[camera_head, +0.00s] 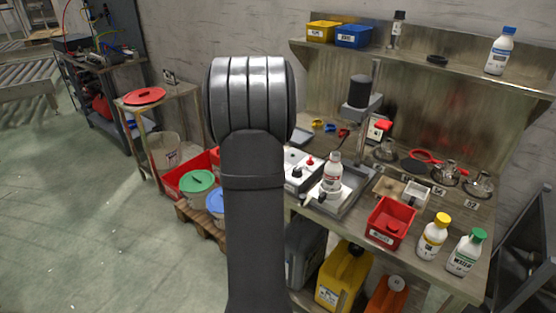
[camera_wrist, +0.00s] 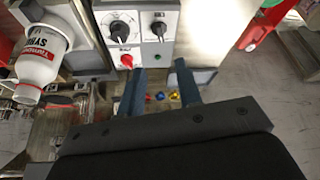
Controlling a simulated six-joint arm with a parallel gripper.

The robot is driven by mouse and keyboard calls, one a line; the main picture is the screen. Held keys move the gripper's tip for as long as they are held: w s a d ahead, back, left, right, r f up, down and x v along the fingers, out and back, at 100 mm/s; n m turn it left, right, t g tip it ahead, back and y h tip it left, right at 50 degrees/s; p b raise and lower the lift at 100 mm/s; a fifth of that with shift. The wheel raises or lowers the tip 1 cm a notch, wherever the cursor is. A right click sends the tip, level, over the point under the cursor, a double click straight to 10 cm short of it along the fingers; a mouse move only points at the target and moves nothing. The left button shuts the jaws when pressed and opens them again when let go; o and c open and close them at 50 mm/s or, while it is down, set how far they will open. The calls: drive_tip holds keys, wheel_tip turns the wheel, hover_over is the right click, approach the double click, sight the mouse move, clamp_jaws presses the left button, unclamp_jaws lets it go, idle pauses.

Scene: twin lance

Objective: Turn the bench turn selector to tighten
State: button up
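The bench control box (camera_head: 297,170) is a pale panel with knobs, partly hidden behind my arm in the head view. In the wrist view the panel (camera_wrist: 142,45) carries two dark round selectors side by side: a left one (camera_wrist: 120,28) and a right one (camera_wrist: 160,29). A red knob (camera_wrist: 126,60) sits below the left one and a small green button (camera_wrist: 158,58) below the right one. The labels are too small to read, so I cannot tell which is the turn selector. My gripper (camera_wrist: 158,67) is open and empty, its fingers pointing toward the panel's lower edge. The head view hides it.
A white bottle with a red label (camera_head: 332,176) stands close beside the box; it also shows in the wrist view (camera_wrist: 40,55). A red bin (camera_head: 390,222), a yellow-capped bottle (camera_head: 433,238) and a green-capped bottle (camera_head: 467,252) stand near the bench's front edge.

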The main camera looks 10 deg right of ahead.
drive_tip(key=x, duration=1.4)
drive_tip(key=shift+w+r, duration=0.1)
